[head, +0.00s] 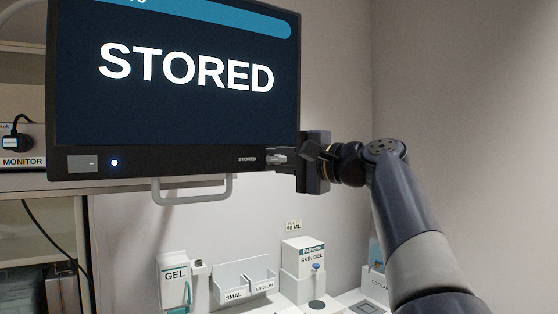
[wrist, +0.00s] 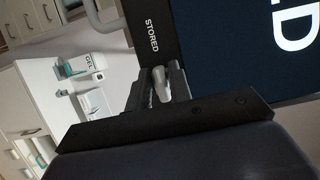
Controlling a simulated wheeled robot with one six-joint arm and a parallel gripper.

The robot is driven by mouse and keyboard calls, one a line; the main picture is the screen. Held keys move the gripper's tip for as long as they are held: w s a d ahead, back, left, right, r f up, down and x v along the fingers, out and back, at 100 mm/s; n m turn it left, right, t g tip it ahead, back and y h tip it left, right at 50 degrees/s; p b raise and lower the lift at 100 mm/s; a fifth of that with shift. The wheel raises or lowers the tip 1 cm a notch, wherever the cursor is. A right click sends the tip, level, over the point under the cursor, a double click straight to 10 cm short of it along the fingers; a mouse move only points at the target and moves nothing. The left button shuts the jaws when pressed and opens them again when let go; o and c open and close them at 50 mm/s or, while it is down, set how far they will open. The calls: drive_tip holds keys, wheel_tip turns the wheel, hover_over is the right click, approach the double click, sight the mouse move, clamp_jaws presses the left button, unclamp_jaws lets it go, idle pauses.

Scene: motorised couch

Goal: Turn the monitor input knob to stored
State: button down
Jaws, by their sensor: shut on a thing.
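The monitor (head: 180,85) hangs at the upper left of the head view, and its screen reads STORED in large white letters. The input knob (head: 275,158) is a small light grey part at the right end of the lower bezel, beside a small STORED label (head: 247,159). My gripper (head: 285,159) comes from the right and is shut on the knob. In the wrist view the knob (wrist: 158,82) sits between the two fingers (wrist: 160,85), just below the STORED label (wrist: 152,35). The fingers hide part of the knob, and its exact pointer angle cannot be told.
A handle bar (head: 195,200) hangs under the monitor. Below stand a gel bottle holder (head: 174,282), small and medium bins (head: 245,278) and a skin gel box (head: 303,258). A box marked MONITOR (head: 22,148) is at the left. The wall side at right is clear.

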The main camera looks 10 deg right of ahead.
drive_tip(key=c, duration=1.3)
unclamp_jaws()
drive_tip(key=shift+s, duration=0.1)
drive_tip(key=b+v, duration=0.3)
drive_tip(key=v, duration=0.7)
drive_tip(key=shift+s+d, duration=0.2)
drive_tip(key=shift+d, duration=0.05)
drive_tip(key=shift+w+a, duration=0.1)
drive_tip(key=p+x, duration=0.3)
drive_tip(key=x, duration=0.7)
drive_tip(key=shift+w+a, duration=0.2)
drive_tip(key=shift+w, duration=0.05)
drive_tip(key=shift+s+d, duration=0.15)
